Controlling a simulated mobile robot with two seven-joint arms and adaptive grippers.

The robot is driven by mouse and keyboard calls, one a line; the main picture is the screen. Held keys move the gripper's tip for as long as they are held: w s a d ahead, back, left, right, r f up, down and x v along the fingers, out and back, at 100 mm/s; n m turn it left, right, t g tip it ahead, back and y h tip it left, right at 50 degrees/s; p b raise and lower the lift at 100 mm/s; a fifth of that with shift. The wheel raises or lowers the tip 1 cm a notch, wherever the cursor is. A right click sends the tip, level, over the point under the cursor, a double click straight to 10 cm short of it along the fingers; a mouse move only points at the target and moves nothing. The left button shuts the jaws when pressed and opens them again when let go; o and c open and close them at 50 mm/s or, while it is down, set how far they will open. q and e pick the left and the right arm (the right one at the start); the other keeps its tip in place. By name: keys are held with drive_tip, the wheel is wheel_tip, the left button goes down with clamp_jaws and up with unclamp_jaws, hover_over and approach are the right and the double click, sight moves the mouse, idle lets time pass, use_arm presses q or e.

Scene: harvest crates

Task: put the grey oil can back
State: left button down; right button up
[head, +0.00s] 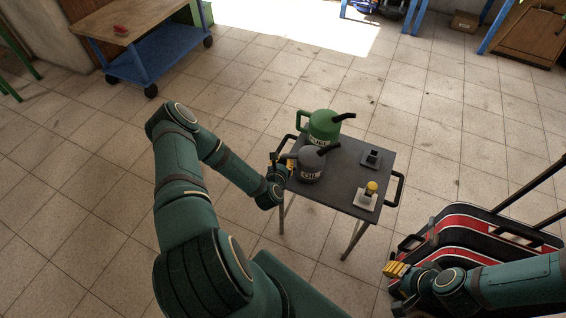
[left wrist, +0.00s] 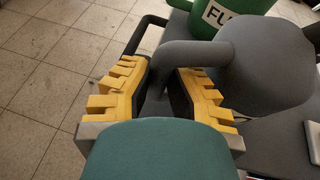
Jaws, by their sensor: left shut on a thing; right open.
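The grey oil can (head: 312,168) is upright at the left side of the small dark table (head: 345,192), its dark spout pointing right. I cannot tell whether its base touches the top. My left gripper (head: 288,166) is at the can's left side, shut on its handle. In the left wrist view the yellow fingers (left wrist: 165,95) lie on both sides of the grey handle, with the can's body (left wrist: 270,65) to the right. My right gripper (head: 396,270) is open and empty, low at the right, off the table.
A green can (head: 323,124) stands just behind the grey one. A small dark block (head: 371,159) and a pale block with a yellow knob (head: 367,197) sit on the table's right half. A red and black case (head: 460,235) stands at right. A blue cart (head: 160,65) is far left.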

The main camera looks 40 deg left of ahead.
use_arm(q)
drive_tip(key=c, duration=1.1)
unclamp_jaws()
drive_tip(key=shift+f, duration=0.1)
drive_tip(key=shift+r, duration=0.2)
drive_tip(key=p+v, duration=0.2)
drive_tip(key=v, duration=1)
